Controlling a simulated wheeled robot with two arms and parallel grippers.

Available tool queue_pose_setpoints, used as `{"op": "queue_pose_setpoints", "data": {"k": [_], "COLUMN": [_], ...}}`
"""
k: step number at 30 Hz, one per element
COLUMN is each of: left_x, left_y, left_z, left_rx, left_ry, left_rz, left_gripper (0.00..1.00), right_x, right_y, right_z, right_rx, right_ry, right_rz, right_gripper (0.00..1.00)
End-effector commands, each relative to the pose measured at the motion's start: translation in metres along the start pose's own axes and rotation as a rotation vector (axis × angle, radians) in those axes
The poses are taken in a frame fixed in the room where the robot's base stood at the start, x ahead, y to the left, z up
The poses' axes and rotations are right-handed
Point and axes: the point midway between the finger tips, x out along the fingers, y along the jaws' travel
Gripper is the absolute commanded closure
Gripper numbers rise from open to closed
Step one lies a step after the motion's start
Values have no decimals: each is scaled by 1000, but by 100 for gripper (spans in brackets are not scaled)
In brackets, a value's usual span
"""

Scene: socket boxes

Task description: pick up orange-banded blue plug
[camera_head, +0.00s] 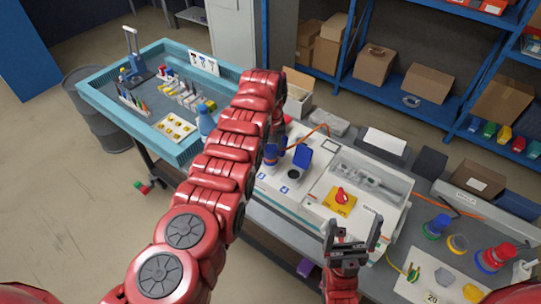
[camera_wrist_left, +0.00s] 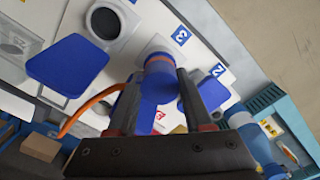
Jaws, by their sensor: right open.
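The blue plug with an orange band (camera_wrist_left: 158,72) stands at a white socket beside the label 3 in the left wrist view, its band end towards the socket. I cannot tell how deep it sits. My left gripper (camera_wrist_left: 161,76) has one finger on each side of the plug, close to it; whether the fingers press on it is not clear. In the head view the left gripper is mostly hidden by my red arm, and a blue part (camera_head: 270,153) shows beside it. My right gripper (camera_head: 353,232) is open and empty above the bench at lower right.
A raised blue lid (camera_wrist_left: 68,65) and its dark open socket (camera_wrist_left: 110,22) are beside the plug. An orange cable (camera_wrist_left: 88,104) curves nearby. A yellow plate with a red knob (camera_head: 340,200) is to the right. A blue tray (camera_head: 105,103) stands at the left.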

Motion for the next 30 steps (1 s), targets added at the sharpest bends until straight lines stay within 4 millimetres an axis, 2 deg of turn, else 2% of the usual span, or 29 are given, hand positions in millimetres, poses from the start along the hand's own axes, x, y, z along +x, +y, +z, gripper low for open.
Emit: {"op": "queue_pose_setpoints", "data": {"k": [1,4,20,26,30], "left_x": [0,0,-7,-23,-49], "left_y": [0,0,0,0,0], "left_z": [0,0,-2,-1,-2], "left_rx": [0,0,0,0,-1], "left_ry": [0,0,5,5,8], "left_rz": [0,0,2,2,4], "left_gripper": [83,100,100,100,100], "right_x": [0,0,-3,-10,-28], "right_y": [0,0,0,0,-1], "right_z": [0,0,0,2,5], "right_rx": [0,0,0,0,0], "right_ry": [0,0,0,0,0], "right_rz": [0,0,0,0,0], "right_gripper": [9,9,9,9,9]}}
